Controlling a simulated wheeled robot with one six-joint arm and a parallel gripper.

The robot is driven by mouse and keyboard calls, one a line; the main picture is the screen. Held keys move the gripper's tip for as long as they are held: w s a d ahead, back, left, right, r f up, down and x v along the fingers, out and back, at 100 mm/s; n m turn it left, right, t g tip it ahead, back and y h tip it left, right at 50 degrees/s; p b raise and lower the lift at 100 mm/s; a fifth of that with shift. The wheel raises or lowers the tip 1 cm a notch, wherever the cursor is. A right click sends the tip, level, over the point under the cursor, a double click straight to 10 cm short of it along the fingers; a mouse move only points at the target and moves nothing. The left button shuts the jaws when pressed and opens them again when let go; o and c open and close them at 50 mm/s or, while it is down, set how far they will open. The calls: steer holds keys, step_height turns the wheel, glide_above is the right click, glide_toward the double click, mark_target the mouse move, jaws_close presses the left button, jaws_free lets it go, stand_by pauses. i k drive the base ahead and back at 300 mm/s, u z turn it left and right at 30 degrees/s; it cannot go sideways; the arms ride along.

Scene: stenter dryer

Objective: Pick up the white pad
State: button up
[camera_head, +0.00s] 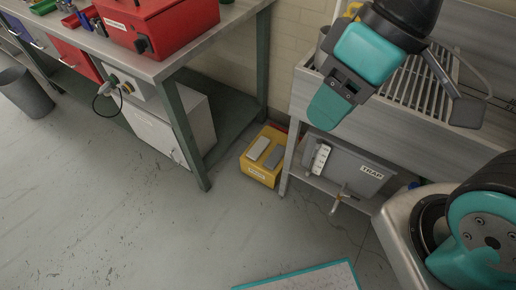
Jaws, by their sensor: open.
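No clearly white pad stands out. A light grey, flat pad-like block (258,148) lies on top of a yellow box (258,174) on the floor, beside a darker grey block (274,157). I cannot tell whether the lighter one is the white pad. My gripper (398,111) is at the upper right, in front of the metal sink. Its two fingers are spread wide and nothing shows between them. It is apart from the yellow box.
A workbench (165,62) with a red case (158,22) stands at the left, a grey cabinet (172,128) beneath it. The metal sink (305,95) has a grey box marked TRAP (345,172) below. A grey bin (26,92) stands far left. The floor in front is mostly clear.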

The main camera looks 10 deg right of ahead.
mark_target(256, 150)
steer(key=u, duration=0.65)
steer(key=i, duration=1.25)
steer(key=z, duration=0.15)
